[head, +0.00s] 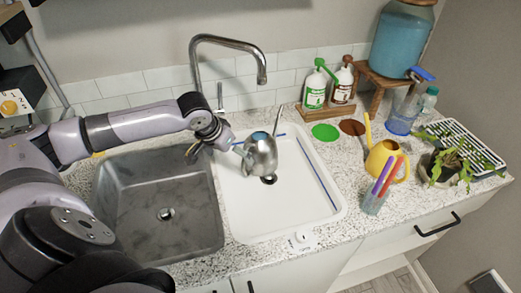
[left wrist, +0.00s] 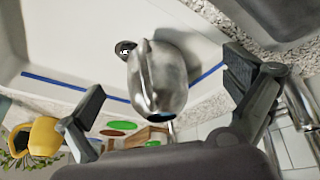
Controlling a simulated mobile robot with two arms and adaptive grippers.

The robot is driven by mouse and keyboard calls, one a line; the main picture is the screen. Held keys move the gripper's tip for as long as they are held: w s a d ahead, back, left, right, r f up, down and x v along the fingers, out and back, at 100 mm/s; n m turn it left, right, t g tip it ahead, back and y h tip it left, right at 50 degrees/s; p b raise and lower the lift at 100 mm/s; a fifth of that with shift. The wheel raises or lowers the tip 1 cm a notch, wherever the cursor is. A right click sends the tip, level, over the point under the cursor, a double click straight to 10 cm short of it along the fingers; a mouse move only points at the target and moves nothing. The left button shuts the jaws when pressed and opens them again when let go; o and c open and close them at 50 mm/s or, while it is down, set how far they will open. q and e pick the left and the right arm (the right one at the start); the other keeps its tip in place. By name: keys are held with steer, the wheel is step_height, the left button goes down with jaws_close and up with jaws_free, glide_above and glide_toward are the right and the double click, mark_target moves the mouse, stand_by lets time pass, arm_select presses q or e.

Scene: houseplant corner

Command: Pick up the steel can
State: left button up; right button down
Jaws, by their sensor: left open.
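The steel can (head: 262,157) is a shiny rounded watering can with a thin spout, in the white basin (head: 325,205) close to its drain. In the left wrist view, the steel can (left wrist: 170,78) lies between and beyond the fingers, its handle toward me. My left gripper (head: 214,150) is open at the left of the can, over the divider between the sinks. I see no finger closed on the can. Its two fingers also frame the left wrist view (left wrist: 165,93). My right gripper is not in view.
A grey sink (head: 150,190) lies left of the basin, with a tall faucet (head: 230,42) behind. A yellow watering can (head: 382,162), a cup of markers (head: 375,198) and a potted plant (head: 445,165) stand on the right counter. Two bottles in a wooden rack (head: 325,110) stand behind.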

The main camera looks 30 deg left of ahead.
mark_target(254, 141)
arm_select(q)
steer(key=w, duration=0.2)
steer(key=w+d+p, duration=0.1)
steer(key=w, duration=0.5)
steer(key=shift+d+r+p, duration=0.1)
steer(key=shift+d+p, duration=0.05)
steer(key=shift+p, duration=0.2)
steer(key=shift+w+d, duration=0.1)
steer(key=shift+w, duration=0.75)
steer(key=x, duration=0.2)
steer(key=p+x, duration=0.1)
steer(key=x, duration=0.2)
steer(key=shift+w+r, duration=0.15)
steer(key=shift+w, duration=0.1)
steer(key=shift+w+f, duration=0.1)
steer(key=shift+f, duration=0.15)
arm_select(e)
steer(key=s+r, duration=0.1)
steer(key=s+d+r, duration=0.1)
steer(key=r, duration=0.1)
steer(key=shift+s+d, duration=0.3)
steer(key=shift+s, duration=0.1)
arm_select(q)
steer(key=shift+c, duration=0.2)
